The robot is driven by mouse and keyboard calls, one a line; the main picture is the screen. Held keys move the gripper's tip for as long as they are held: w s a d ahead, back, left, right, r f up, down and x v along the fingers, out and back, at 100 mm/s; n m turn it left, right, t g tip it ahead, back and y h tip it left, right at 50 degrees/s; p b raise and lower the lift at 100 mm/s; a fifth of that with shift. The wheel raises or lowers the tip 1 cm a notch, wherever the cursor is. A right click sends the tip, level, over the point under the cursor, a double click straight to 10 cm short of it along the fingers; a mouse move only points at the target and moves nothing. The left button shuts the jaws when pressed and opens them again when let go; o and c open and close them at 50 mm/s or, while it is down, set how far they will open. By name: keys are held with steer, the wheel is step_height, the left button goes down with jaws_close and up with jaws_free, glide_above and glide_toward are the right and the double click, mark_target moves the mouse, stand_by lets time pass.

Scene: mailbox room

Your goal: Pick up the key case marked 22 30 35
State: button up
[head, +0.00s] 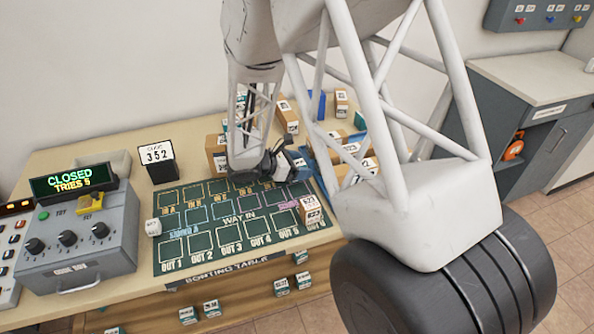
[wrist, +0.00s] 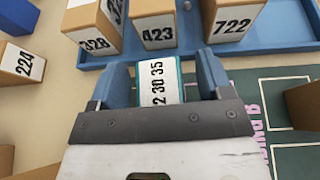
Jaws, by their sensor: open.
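The key case (wrist: 158,82) is teal with a white label. In the wrist view the label reads "2 30 35" sideways, and its first part is hidden behind my gripper's edge. My gripper (wrist: 163,74) is open, with one blue finger on each side of the case. There are small gaps at the sides, and I cannot tell how deep the fingers reach. In the head view my gripper (head: 285,163) is low over the back right of the green sorting board, and I cannot make out the case clearly there.
Brown boxes marked 423 (wrist: 155,30) and 722 (wrist: 232,25) stand in a blue tray (wrist: 190,55) just beyond the case. A box marked 224 (wrist: 22,62) is at the left. A brown box (head: 311,211) stands on the green board (head: 205,262).

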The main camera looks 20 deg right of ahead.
mark_target(300, 162)
stand_by(0.4)
steer(key=c, duration=1)
steer(key=shift+r, duration=0.1)
steer(key=shift+c, duration=0.2)
steer(key=shift+r, duration=4.95)
